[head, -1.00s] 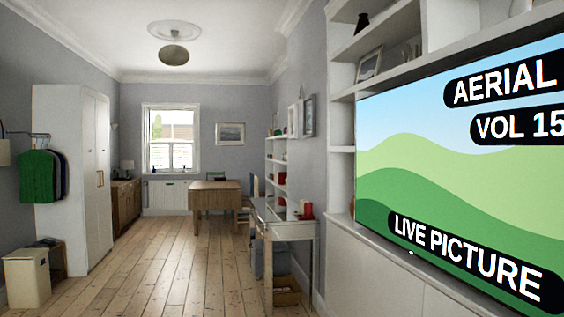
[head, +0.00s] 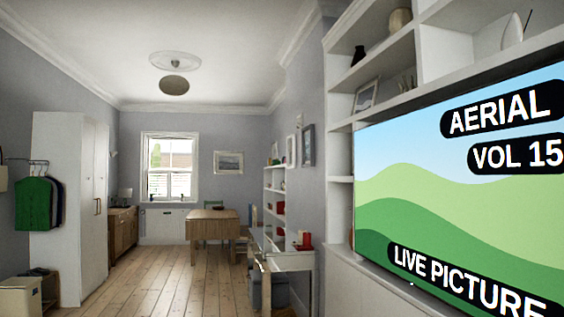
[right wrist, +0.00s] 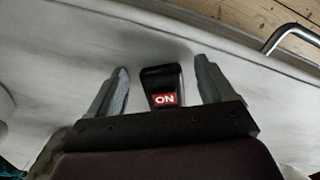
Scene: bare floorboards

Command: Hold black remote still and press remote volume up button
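A black object with a red label reading "ON" (right wrist: 162,82), which looks like the black remote, is on a pale surface in the right wrist view. My right gripper (right wrist: 163,76) has its two grey fingers apart, one on each side of the object, with a gap on both sides. The object's lower part is hidden behind the gripper body, and I cannot make out a volume button. The television (head: 460,205) at the right of the head view shows "AERIAL", "VOL 15" and "LIVE PICTURE". Neither gripper is in the head view.
A metal bar (right wrist: 290,33) shows at the upper right of the right wrist view, with wooden boards (right wrist: 235,15) beyond the pale surface. In the head view, a white desk (head: 285,262) stands along the right wall. The floorboards (head: 165,285) are clear down the middle.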

